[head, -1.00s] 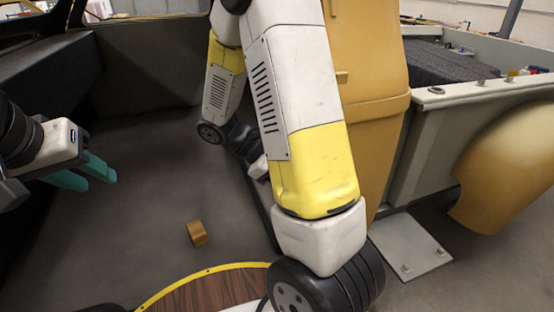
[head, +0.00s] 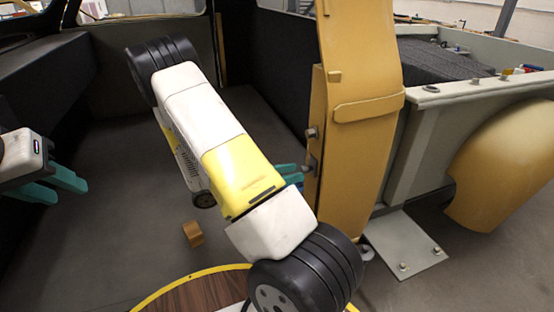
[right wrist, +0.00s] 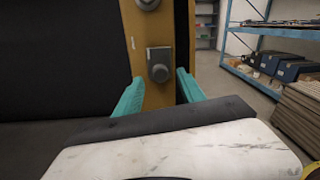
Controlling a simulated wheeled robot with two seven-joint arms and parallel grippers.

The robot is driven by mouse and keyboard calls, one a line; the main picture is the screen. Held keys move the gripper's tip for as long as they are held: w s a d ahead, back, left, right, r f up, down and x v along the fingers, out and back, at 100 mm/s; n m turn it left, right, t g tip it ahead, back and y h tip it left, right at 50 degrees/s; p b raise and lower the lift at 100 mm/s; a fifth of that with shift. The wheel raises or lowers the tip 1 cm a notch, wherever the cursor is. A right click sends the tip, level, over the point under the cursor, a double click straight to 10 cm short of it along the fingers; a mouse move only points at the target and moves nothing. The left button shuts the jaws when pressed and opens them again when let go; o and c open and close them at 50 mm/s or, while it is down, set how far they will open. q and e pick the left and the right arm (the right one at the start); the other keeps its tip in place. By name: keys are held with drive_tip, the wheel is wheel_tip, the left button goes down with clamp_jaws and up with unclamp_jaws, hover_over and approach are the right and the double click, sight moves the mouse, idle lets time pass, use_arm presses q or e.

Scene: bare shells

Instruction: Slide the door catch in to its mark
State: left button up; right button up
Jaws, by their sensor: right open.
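The yellow door (head: 357,150) stands upright right of centre in the head view. Two grey metal fittings sit on its edge, an upper one (head: 312,133) and a lower one (head: 309,165); I cannot tell which is the catch, and no mark is clear. The right wrist view shows a round grey knob on a plate (right wrist: 159,65) on the door edge, with another fitting (right wrist: 148,4) above. My right gripper (right wrist: 160,80) is open, its teal fingers either side of the door edge around the knob; contact is unclear. My left gripper (head: 70,192) is open and empty at far left.
A small orange-brown block (head: 193,234) lies on the dark floor. A round wooden surface with a yellow rim (head: 190,285) is at the bottom. A grey plate (head: 408,246) and a yellow fender (head: 505,170) are at the right. Blue shelving (right wrist: 270,30) stands beyond.

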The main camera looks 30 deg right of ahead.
sight(308, 167)
drive_tip(key=shift+s+d, duration=0.15)
drive_tip(key=shift+d, duration=0.6)
drive_tip(key=shift+s+d, duration=0.1)
drive_tip(key=shift+d, duration=0.65)
clamp_jaws()
